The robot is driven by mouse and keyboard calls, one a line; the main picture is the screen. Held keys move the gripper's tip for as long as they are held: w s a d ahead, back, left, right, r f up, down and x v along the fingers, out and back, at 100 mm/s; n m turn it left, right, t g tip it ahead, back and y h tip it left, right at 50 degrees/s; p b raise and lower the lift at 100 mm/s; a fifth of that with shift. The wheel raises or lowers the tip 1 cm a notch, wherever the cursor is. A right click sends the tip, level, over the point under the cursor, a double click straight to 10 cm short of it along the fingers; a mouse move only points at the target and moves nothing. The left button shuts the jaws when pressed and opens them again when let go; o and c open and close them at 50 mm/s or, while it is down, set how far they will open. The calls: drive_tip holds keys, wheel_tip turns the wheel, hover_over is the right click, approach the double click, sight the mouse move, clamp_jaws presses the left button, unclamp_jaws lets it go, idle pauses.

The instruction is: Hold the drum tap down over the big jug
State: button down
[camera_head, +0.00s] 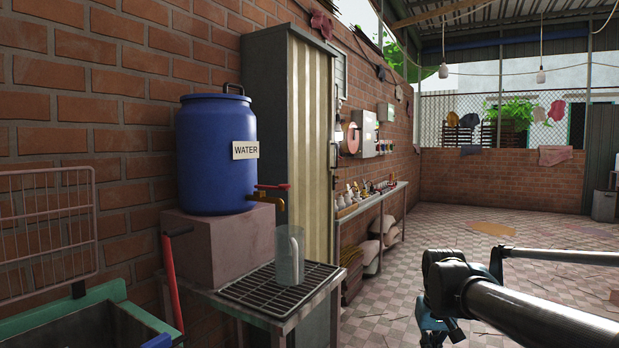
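A blue drum (213,155) labelled WATER stands on a pinkish block against the brick wall, left of centre. Its brass tap (267,201) has a red lever (273,187) that lies about level and points right. The big jug (289,256), grey and see-through, stands upright on a black grate just below and right of the tap spout. I cannot tell whether the spout is over its mouth. No water stream shows. My arm is at the lower right, well apart from the drum and jug. My gripper (440,328) shows only in part at the bottom edge, and its fingers cannot be made out.
The black grate (262,297) lies on a metal stand. A green sink (75,325) and wire rack (48,225) are at the left, with a red handle (172,280) beside the stand. A tall cabinet (290,130) rises behind the drum. The tiled floor (400,270) at centre right is mostly free.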

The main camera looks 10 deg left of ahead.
drive_tip(key=shift+w+a, duration=0.1)
drive_tip(key=shift+w, duration=0.1)
drive_tip(key=w+a+r+n, duration=0.5)
drive_tip(key=w+r, duration=0.1)
drive_tip(key=r, duration=0.5)
drive_tip(key=w+a+r+n, duration=0.5)
drive_tip(key=r, duration=0.6)
drive_tip(key=w+a+r+n, duration=0.4)
drive_tip(key=w+r+n, duration=0.15)
drive_tip(key=r, duration=0.55)
drive_tip(key=w+a+r+n+g, duration=0.1)
drive_tip(key=w+a+r+n, duration=0.1)
drive_tip(key=a+r+n, duration=0.6)
drive_tip(key=w+a+r+n, duration=0.2)
drive_tip(key=a+r+n, duration=0.6)
drive_tip(key=a+r, duration=0.5)
drive_tip(key=a, duration=0.6)
drive_tip(key=shift+w+r+g, duration=0.15)
drive_tip(key=shift+w+g, duration=0.1)
drive_tip(key=shift+g, duration=0.15)
